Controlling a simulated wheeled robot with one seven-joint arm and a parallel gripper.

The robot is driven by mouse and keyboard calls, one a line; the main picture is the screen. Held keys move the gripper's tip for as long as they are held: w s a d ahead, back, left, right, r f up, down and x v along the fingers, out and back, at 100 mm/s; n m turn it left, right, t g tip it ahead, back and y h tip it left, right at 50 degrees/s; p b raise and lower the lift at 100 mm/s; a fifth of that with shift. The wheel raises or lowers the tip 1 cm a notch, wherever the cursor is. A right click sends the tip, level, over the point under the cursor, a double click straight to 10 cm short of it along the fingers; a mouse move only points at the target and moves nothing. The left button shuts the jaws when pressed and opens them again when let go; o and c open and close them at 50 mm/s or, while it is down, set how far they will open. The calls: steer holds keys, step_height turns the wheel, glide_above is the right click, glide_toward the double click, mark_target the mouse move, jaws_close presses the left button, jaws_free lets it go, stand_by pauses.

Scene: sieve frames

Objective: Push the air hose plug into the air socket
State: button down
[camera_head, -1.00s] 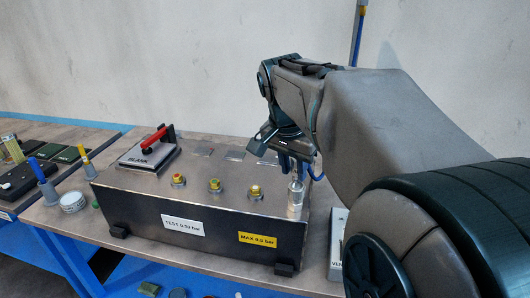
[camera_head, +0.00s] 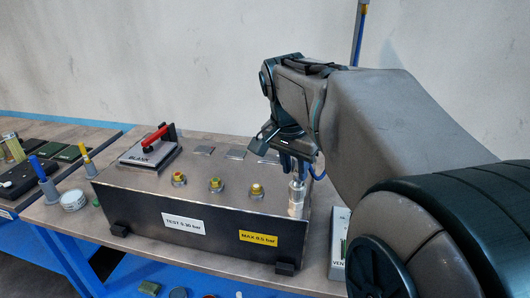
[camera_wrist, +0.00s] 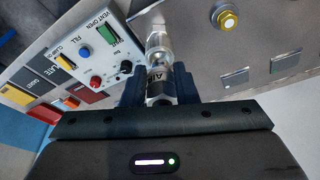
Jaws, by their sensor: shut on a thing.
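My gripper (camera_head: 293,170) is shut on the air hose plug, above the front right corner of the dark test box. A silver metal fitting, the air socket (camera_head: 296,205), stands upright on the box under my gripper. In the wrist view the socket (camera_wrist: 157,46) lies directly in line with the plug. The two look end to end; I cannot tell how deep the plug sits.
The test box (camera_head: 140,208) carries several yellow-topped fittings and a plate with a red-handled clamp (camera_head: 156,138). A vent and fill panel (camera_wrist: 90,50) stands close to the right of the box. Blue and yellow-handled tools stand on the bench at left.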

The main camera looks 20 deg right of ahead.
steer(key=shift+f, duration=0.2)
steer(key=shift+f+b, duration=1.25)
steer(key=shift+f, duration=0.05)
steer(key=c, duration=1.1)
jaws_free()
steer(key=shift+o, duration=0.2)
steer(key=v, duration=1.3)
steer(key=shift+r+p, duration=0.35)
steer(key=shift+a, duration=0.1)
